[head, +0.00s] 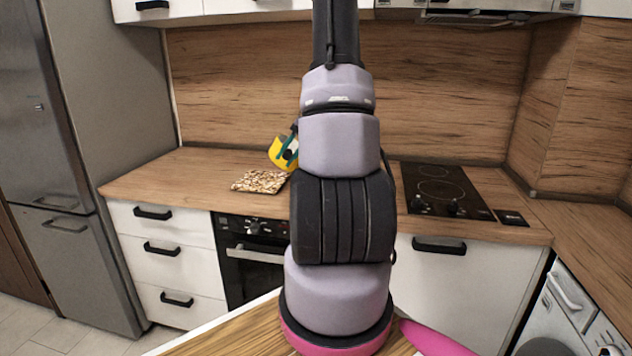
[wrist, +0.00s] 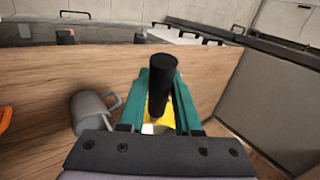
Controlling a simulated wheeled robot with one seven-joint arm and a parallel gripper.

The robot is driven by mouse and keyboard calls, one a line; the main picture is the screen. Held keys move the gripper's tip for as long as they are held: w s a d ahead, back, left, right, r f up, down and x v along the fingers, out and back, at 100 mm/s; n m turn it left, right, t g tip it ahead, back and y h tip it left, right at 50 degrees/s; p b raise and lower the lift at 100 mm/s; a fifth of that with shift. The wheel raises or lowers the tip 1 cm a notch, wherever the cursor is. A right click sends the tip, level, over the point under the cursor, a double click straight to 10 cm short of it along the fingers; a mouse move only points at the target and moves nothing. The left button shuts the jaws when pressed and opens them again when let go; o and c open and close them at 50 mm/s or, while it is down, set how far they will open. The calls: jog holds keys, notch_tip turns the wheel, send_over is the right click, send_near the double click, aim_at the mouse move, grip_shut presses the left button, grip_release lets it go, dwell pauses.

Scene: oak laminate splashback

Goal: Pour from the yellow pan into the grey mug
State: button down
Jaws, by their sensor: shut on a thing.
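The yellow pan (head: 277,150) is in my gripper (head: 292,144), in the air above the far left counter, and looks tilted in the head view. In the wrist view my gripper's teal fingers (wrist: 162,98) are shut around the pan's black handle (wrist: 161,80), and a little of the yellow body shows between and below them. The grey mug (wrist: 90,113) is left of the fingers in the wrist view, apart from them. I cannot see the mug in the head view, where my arm covers the middle of the counter. The pan's contents are not visible.
A speckled board (head: 260,181) lies on the left counter (head: 160,177) below the pan. A black hob (head: 440,188) is right of my arm. The wooden splashback (head: 240,90) stands behind, and a tall fridge (head: 70,150) is at left. An orange thing (wrist: 5,118) shows at the wrist view's left edge.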

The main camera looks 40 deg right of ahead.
jog(key=shift+s+d+r+p, duration=0.1)
jog(key=shift+s+d+p, duration=0.1)
jog(key=shift+p, duration=0.1)
dwell(0.4)
jog(key=shift+s+d+f+t+y+p, duration=0.45)
jog(key=shift+t+y+p, duration=0.3)
jog(key=shift+p, duration=0.3)
dwell(1.7)
jog(key=shift+s+d+r+t+y, duration=0.1)
jog(key=shift+d+r+t+y, duration=0.1)
jog(key=shift+t+y, duration=0.15)
dwell(1.1)
jog(key=shift+a, duration=0.1)
